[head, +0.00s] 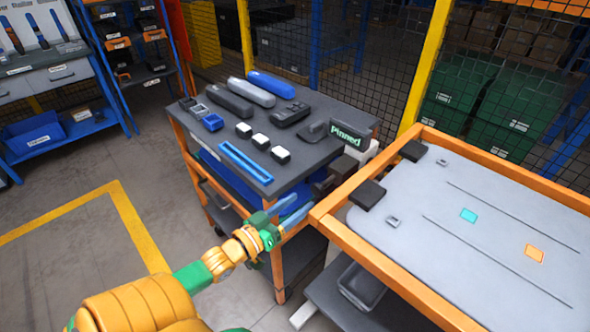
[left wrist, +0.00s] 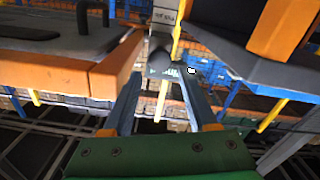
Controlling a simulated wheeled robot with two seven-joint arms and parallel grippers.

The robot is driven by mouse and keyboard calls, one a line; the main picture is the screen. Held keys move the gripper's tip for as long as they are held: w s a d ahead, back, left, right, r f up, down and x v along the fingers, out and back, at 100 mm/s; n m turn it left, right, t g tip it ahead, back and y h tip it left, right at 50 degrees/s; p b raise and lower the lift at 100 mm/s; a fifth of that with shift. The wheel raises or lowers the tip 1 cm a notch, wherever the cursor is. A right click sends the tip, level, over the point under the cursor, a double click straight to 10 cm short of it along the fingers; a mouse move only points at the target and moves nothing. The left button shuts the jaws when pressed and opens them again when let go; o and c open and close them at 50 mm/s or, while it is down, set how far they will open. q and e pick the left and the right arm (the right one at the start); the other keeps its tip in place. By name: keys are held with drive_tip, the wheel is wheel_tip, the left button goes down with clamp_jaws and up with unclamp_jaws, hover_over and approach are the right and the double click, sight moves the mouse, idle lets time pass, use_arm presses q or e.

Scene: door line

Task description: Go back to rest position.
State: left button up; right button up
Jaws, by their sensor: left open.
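My left gripper (head: 292,212) is open in the head view, its two blue fingers spread in front of the near right corner of the dark-topped cart. In the left wrist view the fingers (left wrist: 160,92) point ahead, apart, with nothing held between them. An orange-edged surface stands on either side of them in that view. My left arm comes in from the bottom left, with yellow and green links. My right gripper is not in view.
The cart (head: 305,155) carries dark and blue housings, white-topped blocks, a blue frame and a "Pinned" sign (head: 346,135). An orange-framed table (head: 408,230) stands close on the right, a grey bin (head: 362,286) below it. Floor (head: 60,265) at left is clear.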

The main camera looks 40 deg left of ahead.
use_arm(q)
drive_tip(key=shift+s, duration=0.35)
drive_tip(key=s+f+g+y, duration=0.1)
drive_tip(key=s+f+g, duration=0.45)
drive_tip(key=f, duration=0.85)
drive_tip(key=s+f+g+y, duration=0.2)
drive_tip(key=s+f+g, duration=0.3)
drive_tip(key=f, duration=0.8)
drive_tip(key=s+d+f+m+g, duration=0.1)
drive_tip(key=s+d+f+g, duration=0.1)
drive_tip(key=s, duration=0.4)
drive_tip(key=s+d+f+m+g+h, duration=0.1)
drive_tip(key=s+d+f+m+g, duration=0.1)
drive_tip(key=s+d+f, duration=0.3)
drive_tip(key=s+d+f+m+g, duration=0.1)
drive_tip(key=s+d+f, duration=0.3)
drive_tip(key=s, duration=0.4)
drive_tip(key=shift+s+d+f+m+g, duration=0.15)
drive_tip(key=shift+s+f+m+g, duration=0.2)
drive_tip(key=shift+g, duration=0.4)
